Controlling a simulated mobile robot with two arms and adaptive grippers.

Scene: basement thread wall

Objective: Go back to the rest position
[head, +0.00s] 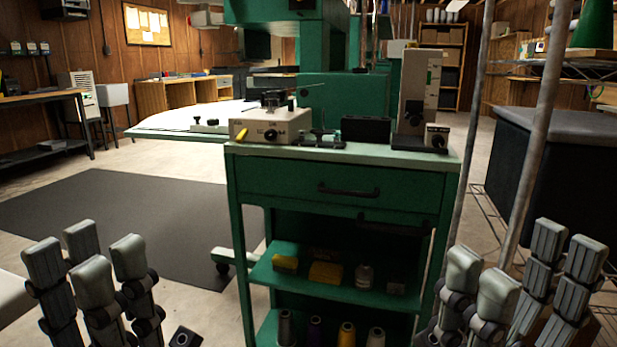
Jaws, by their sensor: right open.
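My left gripper (82,258) is at the lower left, its grey jointed fingers pointing up. Gaps show between the fingers and nothing is seen between them. My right gripper (522,258) is at the lower right, fingers up and spread apart, open, with nothing seen between them. Both grippers are in the foreground, on either side of the green cart (300,190), and no hold on anything is visible. The lower parts of both grippers are cut off by the picture's bottom edge.
The cart carries a beige device (270,127) on top and thread spools (347,334) below. Metal rack poles (535,140) stand behind my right gripper, near a dark cabinet (560,165). A dark mat (120,215) lies on open floor at left.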

